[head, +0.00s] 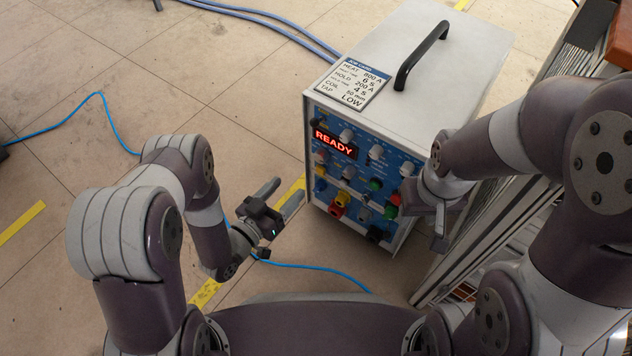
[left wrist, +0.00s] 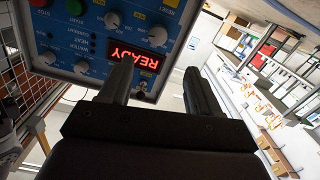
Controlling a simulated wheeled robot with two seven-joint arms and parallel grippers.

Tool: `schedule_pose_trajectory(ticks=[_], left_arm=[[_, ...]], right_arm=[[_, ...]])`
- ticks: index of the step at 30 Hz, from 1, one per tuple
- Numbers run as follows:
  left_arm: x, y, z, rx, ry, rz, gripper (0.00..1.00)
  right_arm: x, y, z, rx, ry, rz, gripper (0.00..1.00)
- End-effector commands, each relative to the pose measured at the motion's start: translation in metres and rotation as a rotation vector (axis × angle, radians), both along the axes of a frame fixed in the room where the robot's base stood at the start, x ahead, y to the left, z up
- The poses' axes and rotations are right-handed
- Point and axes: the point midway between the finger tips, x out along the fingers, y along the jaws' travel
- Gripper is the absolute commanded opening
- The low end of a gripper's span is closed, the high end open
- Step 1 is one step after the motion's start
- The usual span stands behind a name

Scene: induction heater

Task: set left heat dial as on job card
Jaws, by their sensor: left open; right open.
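The induction heater (head: 455,60) stands on the floor with a blue front panel (head: 390,157) and a lit red READY display (head: 333,143). My right gripper (head: 424,215) is open by the panel's right side.
A black handle (head: 421,55) rises from the heater's top. Coloured sockets and buttons (head: 341,199) crowd the lower panel. A rack (head: 500,215) stands close on the right. Blue cables (head: 315,270) cross the floor. The floor left of the heater is mostly clear.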

Motion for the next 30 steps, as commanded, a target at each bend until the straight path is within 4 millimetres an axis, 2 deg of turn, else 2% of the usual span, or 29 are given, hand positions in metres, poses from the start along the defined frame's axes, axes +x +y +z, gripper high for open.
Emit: schedule_pose_trajectory(ticks=[1,5,18,24,30], left_arm=[[-0.004,-0.001,-0.012,-0.019,-0.013,-0.002,0.63],[0.000,-0.007,-0.011,-0.039,-0.031,-0.008,0.63],[0.081,-0.066,-0.012,-0.038,-0.030,-0.005,0.63],[0.095,-0.075,-0.007,-0.038,-0.027,-0.003,0.63],[0.096,-0.075,-0.006,-0.037,-0.026,-0.002,0.63]], right_arm=[[0.000,0.000,-0.013,0.000,-0.002,0.000,0.43],[0.001,0.000,-0.017,0.000,-0.002,0.000,0.43],[0.000,0.000,-0.071,0.000,-0.002,0.000,0.43],[0.000,0.000,-0.076,0.000,-0.002,0.000,0.43],[0.000,0.000,-0.075,0.000,-0.002,0.000,0.43]])
